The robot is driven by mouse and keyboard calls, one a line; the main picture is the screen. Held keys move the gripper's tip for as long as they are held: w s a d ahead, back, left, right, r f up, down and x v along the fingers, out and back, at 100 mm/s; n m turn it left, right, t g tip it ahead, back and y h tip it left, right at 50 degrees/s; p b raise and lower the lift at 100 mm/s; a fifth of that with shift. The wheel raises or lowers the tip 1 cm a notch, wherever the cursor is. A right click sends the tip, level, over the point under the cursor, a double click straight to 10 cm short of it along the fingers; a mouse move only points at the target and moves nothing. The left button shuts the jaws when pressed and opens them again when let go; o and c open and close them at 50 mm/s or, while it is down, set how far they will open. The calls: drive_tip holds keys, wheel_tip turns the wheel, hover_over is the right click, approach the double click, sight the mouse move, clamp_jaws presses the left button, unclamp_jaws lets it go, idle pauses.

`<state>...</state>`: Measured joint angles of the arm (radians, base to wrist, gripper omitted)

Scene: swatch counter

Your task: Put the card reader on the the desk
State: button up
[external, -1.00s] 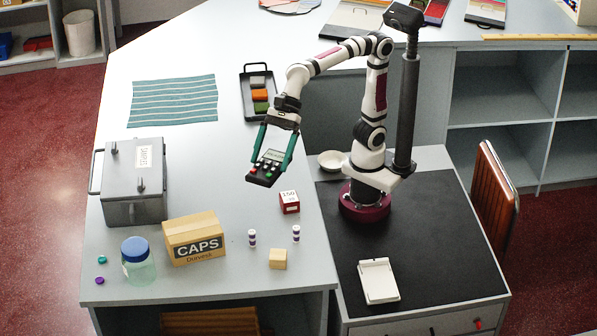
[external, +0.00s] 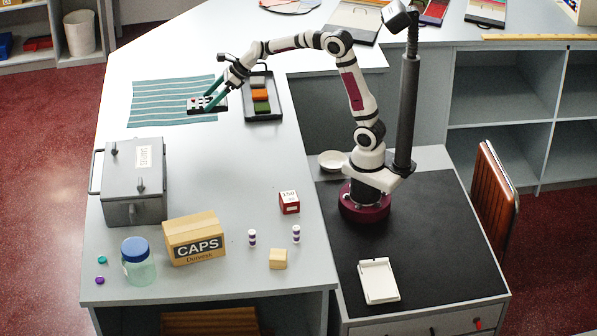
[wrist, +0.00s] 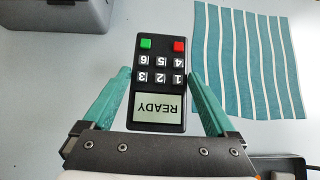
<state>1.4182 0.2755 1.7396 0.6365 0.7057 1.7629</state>
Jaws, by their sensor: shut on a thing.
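The card reader (wrist: 160,85) is black with a pale screen reading READY, number keys and green and red buttons. My gripper (external: 213,101) is shut on it; in the wrist view a teal finger lies along each side of it. In the external view the card reader (external: 200,105) appears over the right edge of the striped cloth. The wrist view shows the cloth beside it, to the right. The height of the reader above the surface is hard to tell. The desk with the black top (external: 440,250) stands at the right, under my base.
A black tray with coloured swatches (external: 277,107) lies close to my gripper. A grey metal box (external: 120,180), a CAPS carton (external: 195,238), a jar (external: 138,265) and a red box (external: 289,202) stand on the pale counter. A white tray (external: 378,281) lies on the black desk top.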

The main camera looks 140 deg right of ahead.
drive_tip(key=w+f, duration=0.2)
drive_tip(key=w, duration=0.1)
drive_tip(key=w+f, duration=0.2)
drive_tip(key=w, duration=0.2)
drive_tip(key=w+f, duration=0.2)
drive_tip(key=w, duration=0.1)
drive_tip(key=shift+w+f, duration=0.25)
drive_tip(key=shift+w, duration=0.05)
drive_tip(key=shift+w+d+f, duration=0.1)
drive_tip(key=shift+w+f, duration=0.05)
drive_tip(key=shift+f, duration=0.95)
drive_tip(key=shift+w+f, duration=0.1)
drive_tip(key=shift+f, duration=0.95)
drive_tip(key=o, duration=1.6)
drive_tip(key=shift+f, duration=0.15)
drive_tip(key=shift+c, duration=0.2)
